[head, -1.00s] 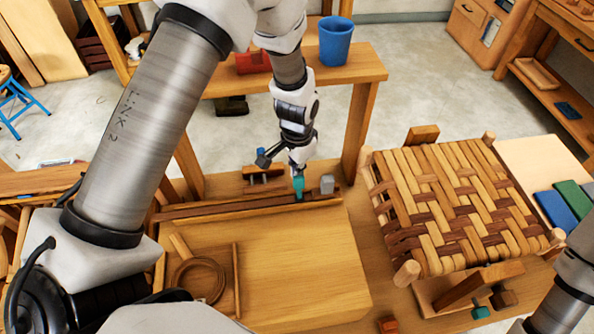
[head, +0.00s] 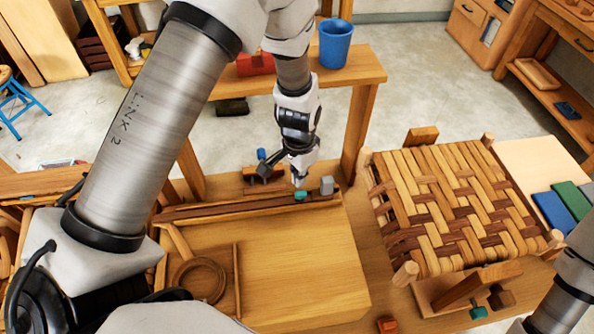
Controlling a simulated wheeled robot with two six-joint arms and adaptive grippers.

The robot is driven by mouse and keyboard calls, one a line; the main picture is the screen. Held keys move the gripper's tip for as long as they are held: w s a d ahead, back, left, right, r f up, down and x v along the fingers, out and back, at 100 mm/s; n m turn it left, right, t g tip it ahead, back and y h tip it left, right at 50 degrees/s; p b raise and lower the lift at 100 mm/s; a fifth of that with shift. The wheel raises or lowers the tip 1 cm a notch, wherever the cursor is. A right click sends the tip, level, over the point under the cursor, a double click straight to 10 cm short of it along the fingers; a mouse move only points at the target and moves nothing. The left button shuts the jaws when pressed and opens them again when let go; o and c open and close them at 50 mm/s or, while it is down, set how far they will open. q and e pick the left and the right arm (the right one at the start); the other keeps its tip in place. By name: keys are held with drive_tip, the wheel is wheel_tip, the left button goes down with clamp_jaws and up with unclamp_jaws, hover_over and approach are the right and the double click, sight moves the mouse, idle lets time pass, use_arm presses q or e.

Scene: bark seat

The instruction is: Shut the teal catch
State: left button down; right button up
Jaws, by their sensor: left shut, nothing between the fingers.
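The teal catch (head: 301,195) sits at the right part of a dark wooden strip (head: 240,207) along the back of the workbench. It shows as a small, low teal piece lying along the strip, beside a grey block (head: 327,185). My left gripper (head: 298,182) points down just above the catch, with its fingers shut and empty. Whether the fingertips touch the catch I cannot tell. My right arm enters at the lower right, and its gripper is out of view.
A woven bark seat (head: 455,200) stands on the right. Another teal piece (head: 479,312) is on the wooden holder in front of it. A blue-topped clamp (head: 262,172) is left of my gripper. A blue cup (head: 335,42) stands on the shelf behind. The board in front is mostly clear.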

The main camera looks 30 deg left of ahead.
use_arm(q)
wheel_tip(320, 180, up, 7)
drive_tip(key=w+p, duration=0.1)
drive_tip(key=p, duration=0.4)
drive_tip(key=shift+a, duration=0.4)
drive_tip(key=shift+r, duration=0.1)
